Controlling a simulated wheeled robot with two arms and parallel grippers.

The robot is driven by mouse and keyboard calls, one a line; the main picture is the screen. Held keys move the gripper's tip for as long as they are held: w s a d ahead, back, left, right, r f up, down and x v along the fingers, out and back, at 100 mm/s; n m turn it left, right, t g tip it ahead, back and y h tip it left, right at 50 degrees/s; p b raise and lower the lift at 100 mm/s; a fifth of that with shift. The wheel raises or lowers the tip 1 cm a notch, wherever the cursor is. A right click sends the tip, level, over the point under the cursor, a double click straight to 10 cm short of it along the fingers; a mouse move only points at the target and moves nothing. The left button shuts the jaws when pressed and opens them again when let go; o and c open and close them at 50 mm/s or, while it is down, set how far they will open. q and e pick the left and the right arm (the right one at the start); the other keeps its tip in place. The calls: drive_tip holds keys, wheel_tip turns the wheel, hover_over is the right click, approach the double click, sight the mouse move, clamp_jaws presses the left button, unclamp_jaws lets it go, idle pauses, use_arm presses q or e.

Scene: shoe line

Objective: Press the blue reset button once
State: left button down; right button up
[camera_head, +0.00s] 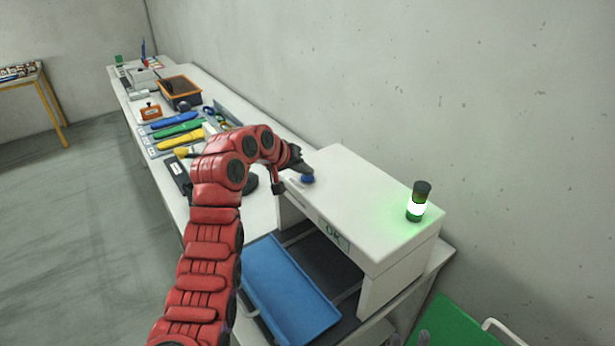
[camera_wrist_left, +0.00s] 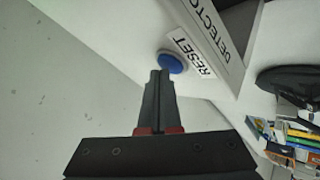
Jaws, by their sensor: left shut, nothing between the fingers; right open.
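The blue reset button (camera_head: 308,181) sits on top of the white machine housing (camera_head: 350,183), near its far left end. In the left wrist view the round blue button (camera_wrist_left: 175,62) is just beyond my fingertips, beside a label reading RESET (camera_wrist_left: 192,52). My left gripper (camera_head: 300,171) is shut and empty, with its tips right at the button. In the left wrist view the shut fingers (camera_wrist_left: 158,73) overlap the button's near edge; I cannot tell whether they touch it. The tips of my right gripper (camera_head: 410,340) show at the bottom edge, apart and empty.
A signal lamp (camera_head: 416,203) glows white-green on the housing's right end. A blue tray (camera_head: 290,290) lies at the housing's opening. Coloured tools (camera_head: 178,128) and an orange-rimmed bin (camera_head: 180,92) stand along the bench. A green surface (camera_head: 455,322) is at lower right.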

sight(305, 179)
use_arm(q)
drive_tip(key=shift+f, duration=0.25)
idle(0.4)
drive_tip(key=shift+r, duration=1)
drive_tip(key=shift+r, duration=2.5)
drive_tip(key=shift+f, duration=0.1)
